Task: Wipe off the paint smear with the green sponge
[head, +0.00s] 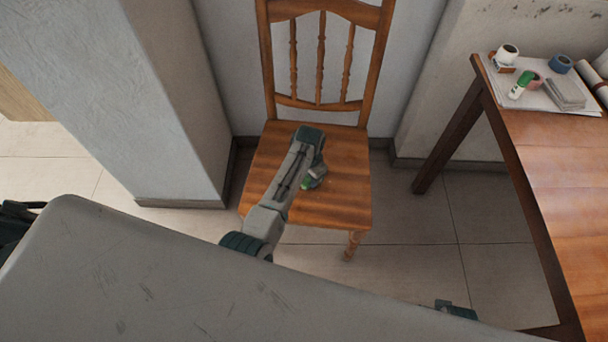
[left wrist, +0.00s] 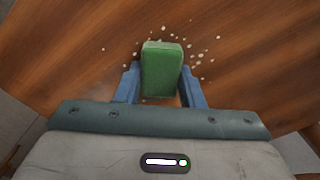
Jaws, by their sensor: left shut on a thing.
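The green sponge (left wrist: 161,72) is held between the two blue fingers of my left gripper (left wrist: 160,88) in the left wrist view. In the head view my left gripper (head: 313,180) is over the wooden chair's seat (head: 345,200), and a bit of the green sponge (head: 305,186) shows beside it. The paint smear (left wrist: 201,56) shows as scattered pale specks on the wood around the sponge's far end. Part of the smear may be hidden under the sponge. I cannot tell whether the sponge touches the seat.
The chair's backrest (head: 321,55) rises behind the seat, against the wall. A grey wall corner (head: 170,100) stands to the left. A wooden table (head: 560,160) at the right carries tape rolls, papers and a green-capped item. Tiled floor (head: 430,225) is clear between chair and table.

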